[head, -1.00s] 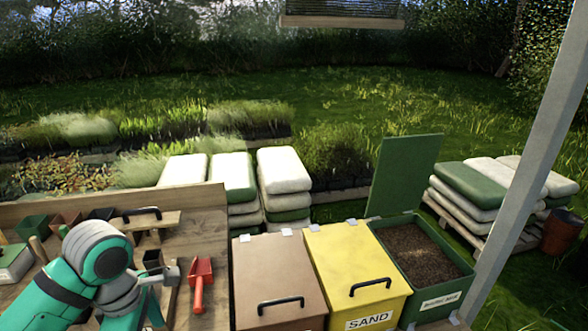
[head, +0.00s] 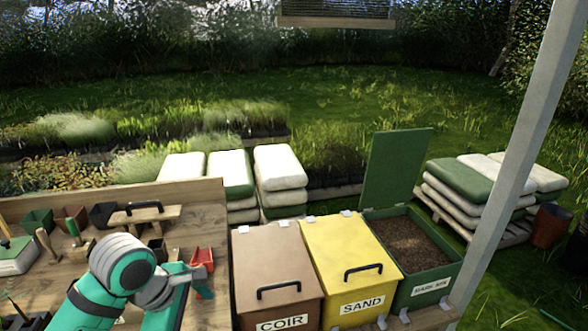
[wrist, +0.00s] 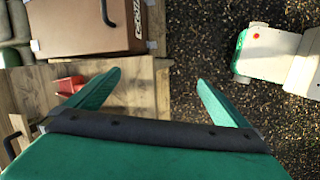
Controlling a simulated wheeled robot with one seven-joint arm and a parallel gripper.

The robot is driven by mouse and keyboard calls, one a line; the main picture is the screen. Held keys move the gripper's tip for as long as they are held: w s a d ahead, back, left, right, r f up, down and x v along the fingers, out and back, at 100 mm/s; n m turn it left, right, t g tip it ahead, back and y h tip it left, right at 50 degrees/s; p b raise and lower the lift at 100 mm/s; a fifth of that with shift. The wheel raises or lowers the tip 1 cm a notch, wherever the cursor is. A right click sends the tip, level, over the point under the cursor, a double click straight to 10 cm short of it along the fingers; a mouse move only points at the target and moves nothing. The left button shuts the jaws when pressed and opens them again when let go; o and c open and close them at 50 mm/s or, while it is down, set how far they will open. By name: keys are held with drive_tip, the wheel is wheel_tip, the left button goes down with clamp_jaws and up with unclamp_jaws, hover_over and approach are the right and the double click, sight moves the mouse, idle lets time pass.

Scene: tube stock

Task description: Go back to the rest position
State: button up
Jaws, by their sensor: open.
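My arm, teal and grey, reaches in from the bottom left of the head view, over the right end of the wooden bench (head: 205,212). My gripper (wrist: 159,80) shows in the wrist view with two teal fingers spread wide and nothing between them. It is open and empty. Below it lie the bench edge and dark gravelly ground (wrist: 190,50). A red scoop (wrist: 68,86) lies on the bench to the left of the fingers, apart from them. In the head view the red scoop (head: 203,262) is partly hidden by my arm.
Right of the bench stand a closed brown COIR bin (head: 275,265), a closed yellow SAND bin (head: 345,240) and a green bin with its lid raised (head: 395,170). Pots, tools and a wooden rack (head: 150,218) crowd the bench. A post (head: 515,170) stands at right.

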drive_tip(key=w+d+m+t+h, duration=0.25)
drive_tip(key=w+d+t, duration=0.35)
drive_tip(key=d, duration=0.7)
drive_tip(key=w+d+m+t+h, duration=0.2)
drive_tip(key=w+d+t+h, duration=0.3)
drive_tip(key=d, duration=0.8)
drive_tip(key=s+f+t+y, duration=0.3)
drive_tip(key=s+f+y, duration=0.6)
drive_tip(key=s+f, duration=0.8)
drive_tip(key=s+a+m, duration=0.3)
drive_tip(key=s+m, duration=0.4)
drive_tip(key=s, duration=0.4)
drive_tip(key=s+a+f+m+g, duration=0.1)
drive_tip(key=s+a+m, duration=0.2)
drive_tip(key=s, duration=0.9)
drive_tip(key=m+y, duration=0.1)
drive_tip(key=m, duration=0.2)
drive_tip(key=shift+s+f+m, duration=0.15)
drive_tip(key=shift+s+m, duration=0.05)
drive_tip(key=shift+m, duration=0.15)
